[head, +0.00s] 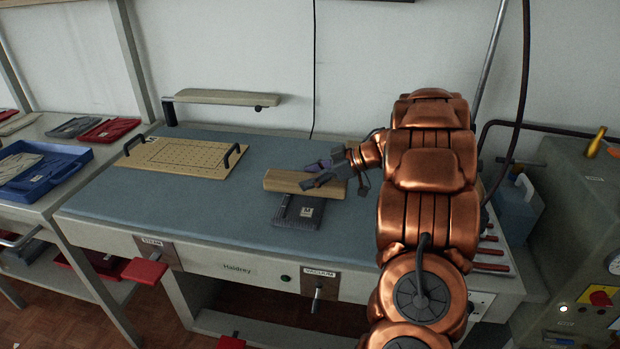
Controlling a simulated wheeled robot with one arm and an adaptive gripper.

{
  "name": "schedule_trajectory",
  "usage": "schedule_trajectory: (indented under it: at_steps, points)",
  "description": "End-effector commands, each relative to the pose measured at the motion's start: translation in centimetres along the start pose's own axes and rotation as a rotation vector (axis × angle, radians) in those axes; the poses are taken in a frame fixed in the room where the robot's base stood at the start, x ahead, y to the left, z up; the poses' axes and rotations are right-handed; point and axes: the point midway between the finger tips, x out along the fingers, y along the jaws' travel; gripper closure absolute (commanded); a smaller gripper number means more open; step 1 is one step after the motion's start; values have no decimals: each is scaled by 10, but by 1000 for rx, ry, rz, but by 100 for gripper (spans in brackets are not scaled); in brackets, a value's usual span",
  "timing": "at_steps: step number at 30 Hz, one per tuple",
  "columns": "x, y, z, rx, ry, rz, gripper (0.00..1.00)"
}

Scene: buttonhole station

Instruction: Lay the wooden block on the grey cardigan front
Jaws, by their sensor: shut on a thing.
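The wooden block (282,181) is a long pale bar in the head view, at the middle right of the blue-grey work table. My gripper (320,175) is shut on the block near its middle, coming from the right. The grey cardigan front (298,211) is a small dark grey folded piece with a white label, lying flat on the table just below the block in the picture. The block overlaps its upper edge in this view. I cannot tell whether the block touches the cardigan or hangs above it.
A perforated wooden board (185,155) with two dark handles lies on the table's left. A padded arm (226,97) stands at the back. A blue tray (50,168) and folded red and grey pieces lie on the left side table. The table surface (190,208) in front is clear.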

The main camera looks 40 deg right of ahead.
Motion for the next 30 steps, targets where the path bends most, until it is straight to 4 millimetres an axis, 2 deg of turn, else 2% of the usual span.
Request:
schedule_trajectory:
  at_steps: [13,14,21,30]
  points:
    - [4,0,7,-1,-1,3,99]
    - [4,0,8,-2,-2,2,37]
    - [4,0,7,-2,-2,2,13]
    - [4,0,7,-2,-2,2,13]
